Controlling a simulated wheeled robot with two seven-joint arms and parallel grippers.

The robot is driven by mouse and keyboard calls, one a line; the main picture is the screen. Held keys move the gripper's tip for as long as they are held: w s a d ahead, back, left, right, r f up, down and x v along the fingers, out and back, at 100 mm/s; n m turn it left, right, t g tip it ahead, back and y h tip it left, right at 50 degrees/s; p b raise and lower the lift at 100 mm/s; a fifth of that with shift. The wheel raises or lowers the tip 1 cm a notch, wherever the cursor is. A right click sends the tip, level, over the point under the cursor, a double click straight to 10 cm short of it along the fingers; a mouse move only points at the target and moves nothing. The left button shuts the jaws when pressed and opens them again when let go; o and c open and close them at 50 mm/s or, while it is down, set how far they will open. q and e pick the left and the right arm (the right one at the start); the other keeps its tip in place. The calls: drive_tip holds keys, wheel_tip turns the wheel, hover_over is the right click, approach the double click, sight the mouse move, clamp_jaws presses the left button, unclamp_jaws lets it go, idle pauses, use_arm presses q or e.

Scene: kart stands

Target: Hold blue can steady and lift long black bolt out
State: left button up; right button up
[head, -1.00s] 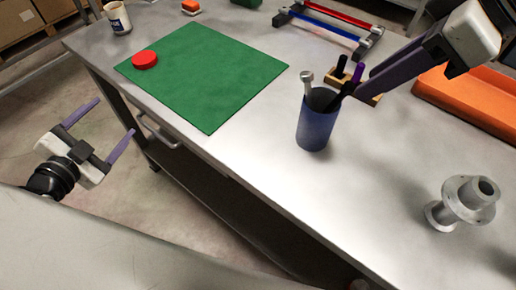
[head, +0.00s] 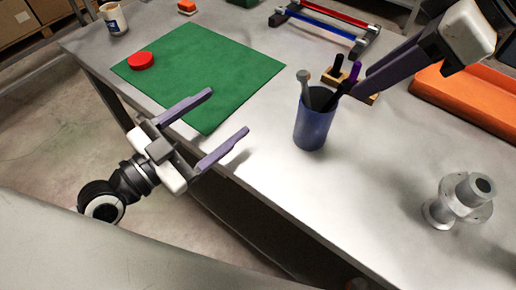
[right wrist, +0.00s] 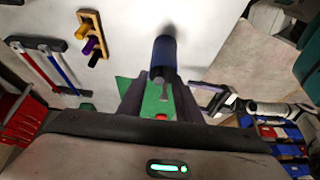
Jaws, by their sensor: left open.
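The blue can (head: 313,128) stands upright on the metal table in the head view; it also shows in the right wrist view (right wrist: 164,52), beyond the fingertips. A grey-headed bolt (head: 303,76) sticks up from its left side. A dark shaft (head: 322,98) shows at the mouth; I cannot tell for sure whether it is the long black bolt. My left gripper (head: 229,111) is open and empty, left of the can over the table's near edge. My right gripper (head: 358,92) is just right of the can's mouth. In its wrist view its fingers (right wrist: 163,80) look apart.
A wooden rack (head: 372,98) with upright black and purple pieces stands behind the can. An orange tray (head: 470,103) lies right, a grey flanged part (head: 460,200) front right. A green mat (head: 205,75) with a red disc (head: 140,61) lies left.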

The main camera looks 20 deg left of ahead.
sight(299, 130)
use_arm(q)
drive_tip(key=s+d+h, duration=0.1)
drive_tip(key=d, duration=0.2)
drive_tip(key=s+d+f+g+h, duration=0.1)
drive_tip(key=d, duration=0.2)
drive_tip(key=s+d+n+g, duration=0.1)
drive_tip(key=s+d, duration=0.1)
drive_tip(key=d, duration=0.1)
drive_tip(key=shift+d+f+h, duration=0.25)
drive_tip(key=shift+h, duration=0.15)
drive_tip(key=x, duration=1)
drive_tip(key=shift+d, duration=0.1)
drive_tip(key=c, duration=1.1)
drive_tip(key=shift+c, duration=0.2)
